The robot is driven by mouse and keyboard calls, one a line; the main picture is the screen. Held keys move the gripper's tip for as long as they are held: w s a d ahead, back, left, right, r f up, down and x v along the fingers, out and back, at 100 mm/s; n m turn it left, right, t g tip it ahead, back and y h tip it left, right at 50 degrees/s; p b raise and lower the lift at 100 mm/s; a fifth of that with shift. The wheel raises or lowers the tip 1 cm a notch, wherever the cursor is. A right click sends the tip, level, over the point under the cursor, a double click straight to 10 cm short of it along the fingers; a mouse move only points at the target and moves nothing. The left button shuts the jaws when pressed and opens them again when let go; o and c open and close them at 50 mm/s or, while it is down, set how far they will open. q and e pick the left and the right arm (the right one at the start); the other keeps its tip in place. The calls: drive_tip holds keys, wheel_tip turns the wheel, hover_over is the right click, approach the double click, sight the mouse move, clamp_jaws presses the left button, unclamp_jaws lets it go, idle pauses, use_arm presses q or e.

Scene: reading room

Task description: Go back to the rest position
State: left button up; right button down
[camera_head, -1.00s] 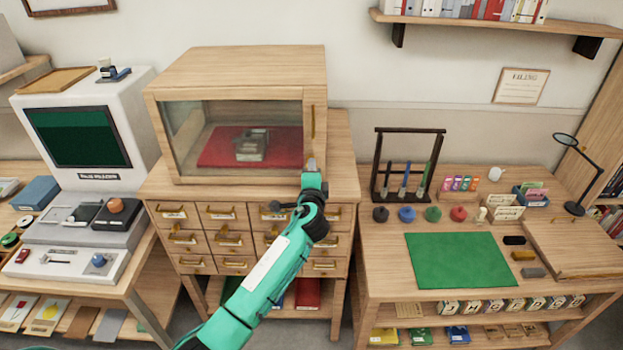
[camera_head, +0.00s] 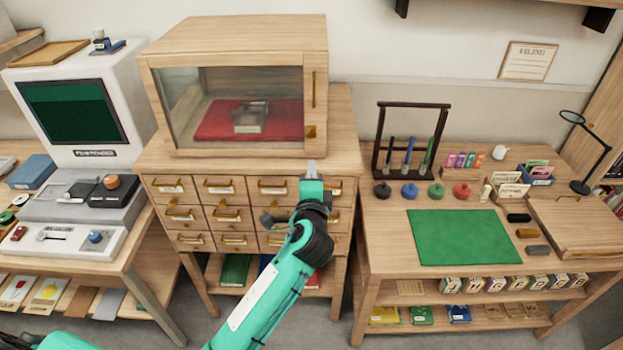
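My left gripper (camera_head: 311,172) is at the end of the teal arm rising from the bottom of the head view. It points toward the wooden cabinet, below its glass door and in front of the upper right drawers. It is seen from behind and small, so I cannot tell whether its fingers are apart. Nothing shows held in it. My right gripper is out of view.
The glass-fronted display case (camera_head: 235,40) is closed, with a grey object (camera_head: 251,117) on a red cloth inside. A bank of drawers (camera_head: 225,187) is below. A console (camera_head: 75,115) stands left. A desk with a green mat (camera_head: 462,238) stands right.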

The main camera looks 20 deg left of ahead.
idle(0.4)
use_arm(q)
wheel_tip(320, 180, down, 21)
drive_tip(key=g+h, duration=0.2)
drive_tip(key=g, duration=0.2)
drive_tip(key=s+f+n+g+h, duration=0.1)
drive_tip(key=s+f, duration=0.3)
drive_tip(key=f, duration=0.4)
drive_tip(key=s+a+f+n+g, duration=0.1)
drive_tip(key=s+f+g, duration=0.15)
drive_tip(key=f, duration=0.55)
drive_tip(key=s+f+n+g+h, duration=0.1)
drive_tip(key=s+f, duration=0.3)
drive_tip(key=f, duration=0.3)
drive_tip(key=s+a+f+n+g+h, duration=0.1)
drive_tip(key=s+a+f+n+g, duration=0.15)
drive_tip(key=s+f, duration=1.1)
drive_tip(key=s+a+f+n+g, duration=0.2)
drive_tip(key=s+f+n+g, duration=0.15)
drive_tip(key=s+f, duration=1)
drive_tip(key=s+a+n+g, duration=0.1)
drive_tip(key=s, duration=0.8)
drive_tip(key=s+a+n+g, duration=0.1)
drive_tip(key=s+n, duration=0.1)
drive_tip(key=s, duration=0.7)
drive_tip(key=shift+s+a+f+n+b, duration=0.2)
drive_tip(key=shift+s+a+n+b, duration=0.1)
drive_tip(key=shift+a+b, duration=0.15)
